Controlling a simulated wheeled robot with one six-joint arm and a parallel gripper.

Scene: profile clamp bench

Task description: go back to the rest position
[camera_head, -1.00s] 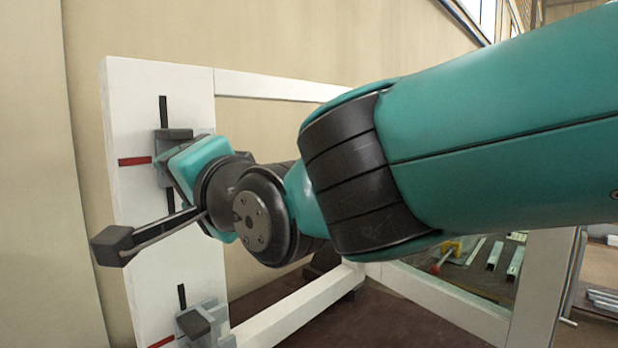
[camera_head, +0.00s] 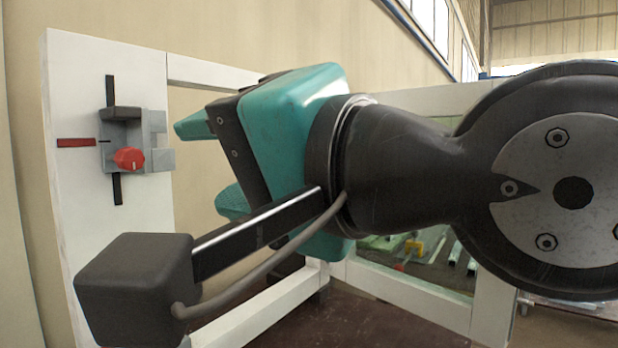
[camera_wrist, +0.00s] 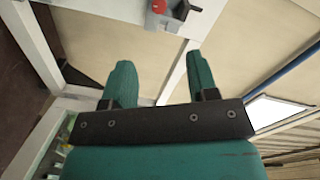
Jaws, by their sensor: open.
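My gripper (camera_head: 205,165) is in front of the white frame in the head view, to the right of the upper clamp and apart from it. Its two teal fingers are spread with nothing between them; they also show in the wrist view (camera_wrist: 160,80). The upper clamp (camera_head: 122,130), a grey block with a red knob (camera_head: 129,159), sits on the white panel (camera_head: 75,220) across a black slot and a red mark. The clamp shows at the top of the wrist view (camera_wrist: 170,14). My wrist camera housing hides the lower part of the panel.
White frame bars (camera_head: 400,297) run right from the panel. Behind them, a yellow and red tool (camera_head: 413,247) and metal profiles (camera_head: 455,252) lie on a surface. A beige wall (camera_head: 240,45) stands behind the frame. The dark floor (camera_head: 345,325) is bare below.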

